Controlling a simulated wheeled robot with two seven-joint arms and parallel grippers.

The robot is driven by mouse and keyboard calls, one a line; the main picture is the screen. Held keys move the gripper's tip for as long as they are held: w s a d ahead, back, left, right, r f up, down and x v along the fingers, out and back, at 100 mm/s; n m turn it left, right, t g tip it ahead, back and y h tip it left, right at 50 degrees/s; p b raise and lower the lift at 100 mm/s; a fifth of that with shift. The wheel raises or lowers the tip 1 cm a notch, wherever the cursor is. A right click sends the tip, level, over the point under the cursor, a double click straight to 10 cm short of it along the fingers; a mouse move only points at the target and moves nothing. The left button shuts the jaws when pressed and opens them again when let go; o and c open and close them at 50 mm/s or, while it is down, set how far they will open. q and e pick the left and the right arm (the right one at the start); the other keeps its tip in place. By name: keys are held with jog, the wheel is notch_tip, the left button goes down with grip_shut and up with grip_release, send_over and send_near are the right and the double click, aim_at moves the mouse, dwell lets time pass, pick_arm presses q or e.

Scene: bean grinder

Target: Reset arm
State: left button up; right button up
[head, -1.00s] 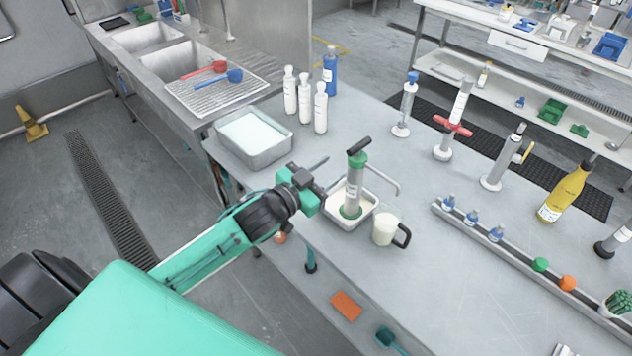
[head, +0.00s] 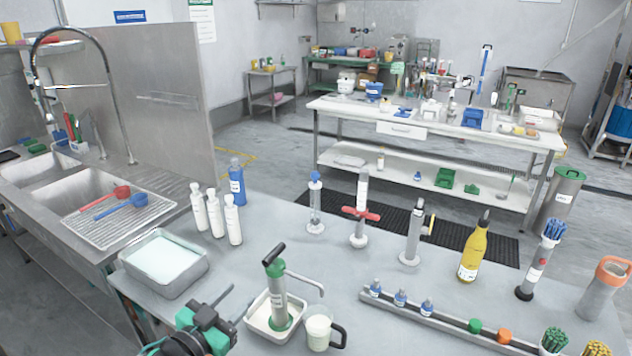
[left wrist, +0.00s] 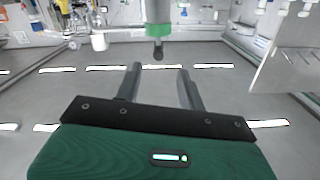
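My left gripper (head: 235,303) is at the bottom of the head view, left of the bean grinder (head: 277,294). The grinder is a grey cylinder with green bands and a black handle on top, standing in a white tray (head: 252,326). In the left wrist view, my left gripper's two dark fingers (left wrist: 161,88) are apart with nothing between them. A grey cylinder with a green band (left wrist: 158,28), which looks like the grinder, hangs in at the top of that view, beyond the fingertips. My right gripper is in neither view.
A glass mug of white contents (head: 318,330) stands right of the tray. A metal pan (head: 165,262), white bottles (head: 215,212) and a blue bottle (head: 237,182) are behind. A rail of small items (head: 440,322) and a yellow bottle (head: 473,252) stand at right.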

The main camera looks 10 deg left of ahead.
pick_arm(q)
jog(key=s+d+f+n+g+y, duration=0.1)
jog(key=s+f+n+g+y, duration=0.15)
jog(key=s+f+g, duration=0.8)
jog(key=s+f+n+g+y, duration=0.25)
jog(key=s+f, duration=0.45)
jog(key=s, duration=0.8)
notch_tip(320, 180, down, 32)
jog(key=m+g, duration=0.1)
jog(key=g, duration=0.1)
jog(key=s+a+f, duration=0.3)
jog(key=s+f, duration=1.6)
jog(key=shift+s+g+y, duration=0.3)
jog(key=shift+g+y, duration=0.1)
